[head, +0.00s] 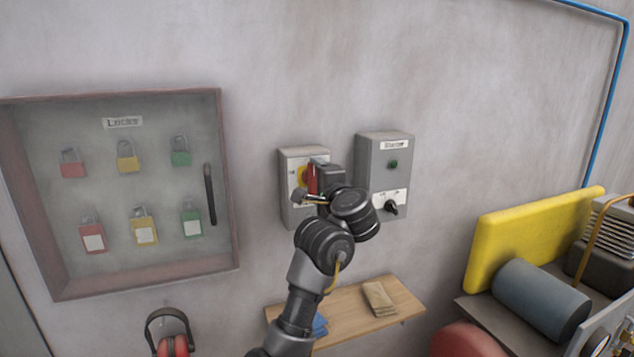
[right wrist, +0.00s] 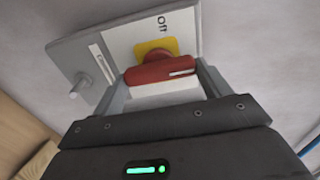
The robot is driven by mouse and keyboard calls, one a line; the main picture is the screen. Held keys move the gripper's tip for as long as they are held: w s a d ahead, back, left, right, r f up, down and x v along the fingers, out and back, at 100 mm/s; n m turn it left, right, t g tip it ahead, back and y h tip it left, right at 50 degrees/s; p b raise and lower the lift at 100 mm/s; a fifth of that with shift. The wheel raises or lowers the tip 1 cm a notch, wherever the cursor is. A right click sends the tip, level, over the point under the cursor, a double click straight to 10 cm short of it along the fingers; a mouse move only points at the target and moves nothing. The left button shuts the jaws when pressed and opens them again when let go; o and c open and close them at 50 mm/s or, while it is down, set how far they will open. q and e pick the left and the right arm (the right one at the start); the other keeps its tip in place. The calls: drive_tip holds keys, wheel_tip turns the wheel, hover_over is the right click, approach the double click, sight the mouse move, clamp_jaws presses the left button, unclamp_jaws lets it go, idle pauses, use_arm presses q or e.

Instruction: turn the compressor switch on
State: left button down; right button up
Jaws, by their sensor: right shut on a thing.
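A grey switch box (head: 290,213) with a red handle (head: 312,179) on a yellow plate is mounted on the wall, left of a second grey box. My right gripper (right wrist: 162,78) is shut on the red handle (right wrist: 160,70), one finger on each side of it. In the right wrist view the word "Off" shows on the white face above the yellow plate (right wrist: 153,47). The handle looks upright in the head view. My gripper and wrist hide part of the box front. My left gripper is in neither view.
The "Starter" box (head: 385,150), with a green button and a black knob (head: 391,208), is close to the right. A lock cabinet (head: 230,180) hangs at left. A wooden shelf (head: 345,308) sits below. Yellow and grey machinery (head: 530,230) stands at right.

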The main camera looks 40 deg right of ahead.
drive_tip(key=shift+r, duration=0.1)
idle(0.3)
drive_tip(key=o, duration=1)
